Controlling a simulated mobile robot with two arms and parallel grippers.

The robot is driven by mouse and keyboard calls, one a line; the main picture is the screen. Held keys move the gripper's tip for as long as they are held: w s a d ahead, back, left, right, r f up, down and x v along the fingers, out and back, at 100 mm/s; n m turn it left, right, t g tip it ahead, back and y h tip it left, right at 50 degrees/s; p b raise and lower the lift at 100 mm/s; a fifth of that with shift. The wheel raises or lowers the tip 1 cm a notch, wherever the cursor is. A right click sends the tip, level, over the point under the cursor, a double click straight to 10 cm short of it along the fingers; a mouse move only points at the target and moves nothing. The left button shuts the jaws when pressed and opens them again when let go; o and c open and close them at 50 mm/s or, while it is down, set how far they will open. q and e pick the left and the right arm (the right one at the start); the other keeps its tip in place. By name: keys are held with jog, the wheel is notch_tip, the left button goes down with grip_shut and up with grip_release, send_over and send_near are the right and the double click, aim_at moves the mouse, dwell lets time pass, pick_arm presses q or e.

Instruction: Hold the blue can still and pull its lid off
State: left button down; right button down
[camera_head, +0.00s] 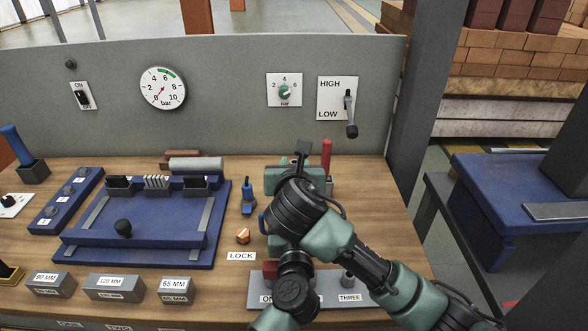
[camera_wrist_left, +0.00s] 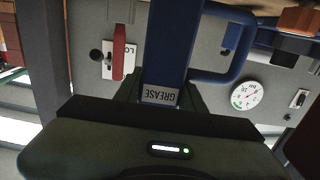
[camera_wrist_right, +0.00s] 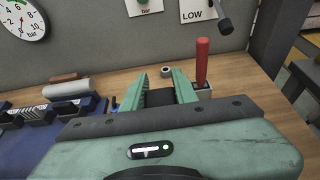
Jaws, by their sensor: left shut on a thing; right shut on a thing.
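The blue can (camera_wrist_left: 168,40), labelled GREASE and with a side handle, shows upside down in the left wrist view. In the head view only a bit of blue (camera_head: 262,223) shows beside my arms. My left gripper (camera_wrist_left: 160,92) is shut on the can, one finger on each side. My right gripper (camera_wrist_right: 158,86) is shut on a dark thing between its green fingers, which I take to be the lid; little of it shows. In the head view my right wrist covers the can's top, so I cannot tell whether lid and can touch.
A red handle (camera_head: 326,157) stands close right of my right gripper. A blue fixture (camera_head: 140,250) lies to the left. Labelled blocks (camera_head: 114,287) sit at the front left. A grey panel (camera_head: 230,70) with a gauge and lever (camera_head: 350,110) closes the back.

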pick_arm(q)
jog(key=c, duration=0.8)
grip_release()
jog(key=shift+o, duration=0.2)
pick_arm(e)
notch_tip(320, 180, up, 3)
jog(key=shift+f, duration=0.2)
pick_arm(q)
jog(key=s, duration=1.2)
pick_arm(e)
jog(key=shift+r, duration=0.15)
